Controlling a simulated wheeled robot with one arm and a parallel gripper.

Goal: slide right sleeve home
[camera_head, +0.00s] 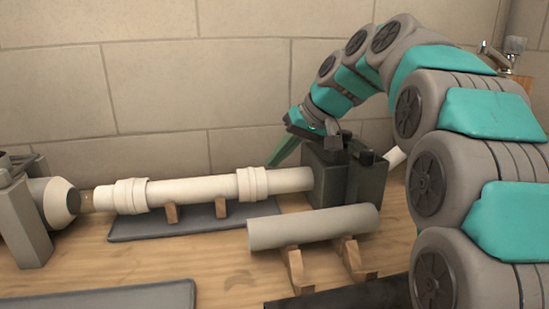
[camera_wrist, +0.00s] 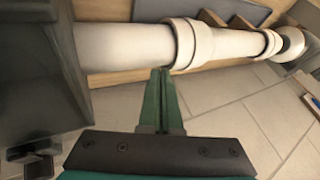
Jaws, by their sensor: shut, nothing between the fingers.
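A white pipe (camera_head: 195,189) lies level along the bench and runs into a dark grey clamp block (camera_head: 325,177) at right. The right sleeve (camera_head: 251,184), a white collar, sits around the pipe short of that block; it also shows in the wrist view (camera_wrist: 190,44). The left sleeve (camera_head: 130,195) is around the pipe's left end. My gripper (camera_head: 273,163) has its green fingers shut together and empty, at the far side of the pipe. In the wrist view the fingertips (camera_wrist: 161,71) are by the right sleeve's block-side edge; I cannot tell whether they touch.
A loose grey-white pipe (camera_head: 315,226) rests on wooden cradles (camera_head: 299,270) in front. A grey left fixture (camera_head: 25,220) holds a white fitting (camera_head: 58,202). A dark mat (camera_head: 180,225) lies under the pipe. A tiled wall (camera_head: 150,90) stands close behind.

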